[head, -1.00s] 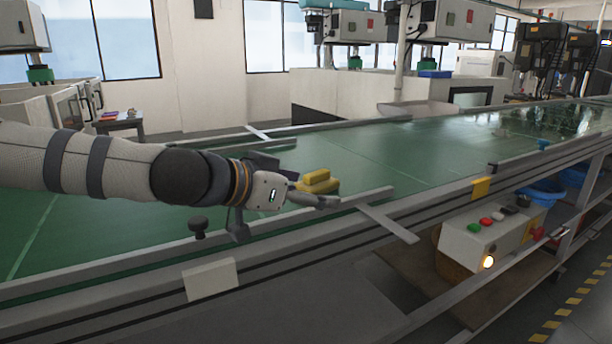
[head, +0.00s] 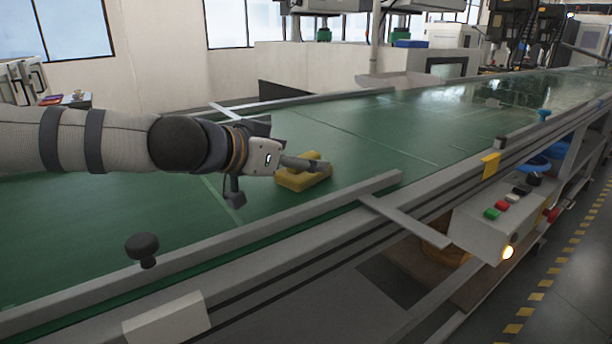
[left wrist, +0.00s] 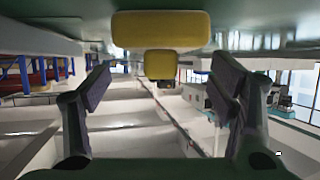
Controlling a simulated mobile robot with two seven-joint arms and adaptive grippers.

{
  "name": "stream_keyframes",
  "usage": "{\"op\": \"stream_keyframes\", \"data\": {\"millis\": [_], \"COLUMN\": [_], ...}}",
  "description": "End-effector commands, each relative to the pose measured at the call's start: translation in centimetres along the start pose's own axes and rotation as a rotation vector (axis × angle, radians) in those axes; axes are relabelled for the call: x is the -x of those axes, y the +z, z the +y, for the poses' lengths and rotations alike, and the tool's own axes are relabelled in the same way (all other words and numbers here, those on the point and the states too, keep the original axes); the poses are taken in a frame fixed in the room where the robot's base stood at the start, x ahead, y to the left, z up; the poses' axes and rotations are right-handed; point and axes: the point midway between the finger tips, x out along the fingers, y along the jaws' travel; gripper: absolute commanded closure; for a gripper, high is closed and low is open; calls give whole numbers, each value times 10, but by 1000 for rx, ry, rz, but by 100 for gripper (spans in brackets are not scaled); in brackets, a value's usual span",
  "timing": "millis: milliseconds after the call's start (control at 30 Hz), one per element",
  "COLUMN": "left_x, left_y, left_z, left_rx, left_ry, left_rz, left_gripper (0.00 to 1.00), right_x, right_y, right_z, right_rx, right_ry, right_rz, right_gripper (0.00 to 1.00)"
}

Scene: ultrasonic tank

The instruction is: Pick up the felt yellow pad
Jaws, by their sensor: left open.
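The felt yellow pad (head: 296,182) lies on the green conveyor belt, with a smaller raised yellow part on top. In the head view my left gripper (head: 300,156) is at the pad, and its near finger hides part of it. In the left wrist view the pad (left wrist: 160,28) shows at the top, ahead of the fingers, with its narrower part (left wrist: 160,65) lined up between them. My left gripper (left wrist: 160,82) is open, with nothing held between its fingers. My right gripper is in neither view.
The green belt (head: 390,135) is clear around the pad. A metal side rail (head: 300,218) with a black knob (head: 143,247) runs along the near side. A control box (head: 505,215) with coloured buttons is at the lower right.

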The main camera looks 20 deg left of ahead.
Motion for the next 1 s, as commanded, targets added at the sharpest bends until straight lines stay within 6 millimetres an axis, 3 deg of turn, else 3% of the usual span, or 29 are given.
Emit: {"op": "stream_keyframes", "data": {"millis": [33, 133, 367, 467, 600, 867, 1000], "left_x": [-17, -28, -30, -29, -29, -29, -25], "left_y": [13, 9, 3, 3, 3, 3, -7], "left_z": [0, 0, 0, 0, 0, 0, 0], "left_rx": [8, 5, 1, 1, 1, 1, -1], "left_ry": [3, 2, 1, 0, 0, 0, 0], "left_rz": [-16, -12, -4, -4, -4, -4, -1], "left_gripper": [22, 22, 22, 41, 72, 74, 74], "right_x": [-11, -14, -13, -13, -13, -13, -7], "right_y": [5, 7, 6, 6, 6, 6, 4], "right_z": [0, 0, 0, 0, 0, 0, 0], "right_rx": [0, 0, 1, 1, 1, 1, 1], "right_ry": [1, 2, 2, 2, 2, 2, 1], "right_rz": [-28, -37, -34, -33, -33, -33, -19], "right_gripper": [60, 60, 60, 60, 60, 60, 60]}}
